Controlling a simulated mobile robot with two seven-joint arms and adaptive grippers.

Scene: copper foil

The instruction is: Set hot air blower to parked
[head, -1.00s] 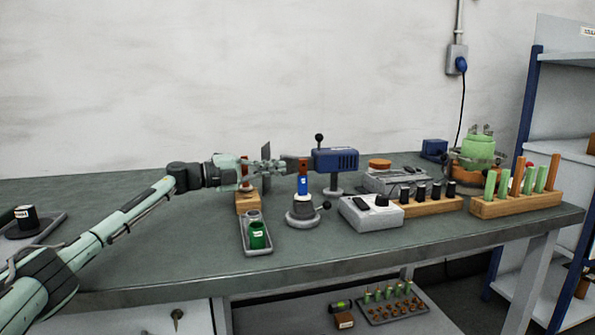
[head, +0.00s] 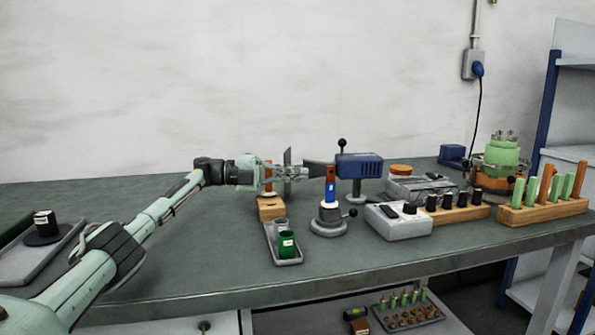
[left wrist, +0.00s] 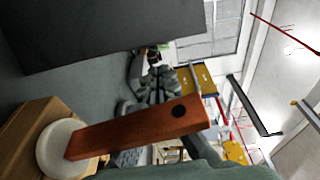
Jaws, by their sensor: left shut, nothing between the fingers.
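The hot air blower (head: 360,167) is a blue box on a grey stand with a black-knobbed lever on top, at the middle of the bench in the head view. Its dark flared nozzle (head: 319,171) points left. My left gripper (head: 303,172) is shut and empty, just left of the nozzle; I cannot tell whether they touch. My right gripper is not in view.
A wooden block (head: 271,207) with a white collar and orange bar stands under my left wrist; the bar (left wrist: 140,132) looms in the wrist view. A green cup tray (head: 284,257), blue-and-orange tool (head: 330,190) and grey box (head: 400,221) stand in front.

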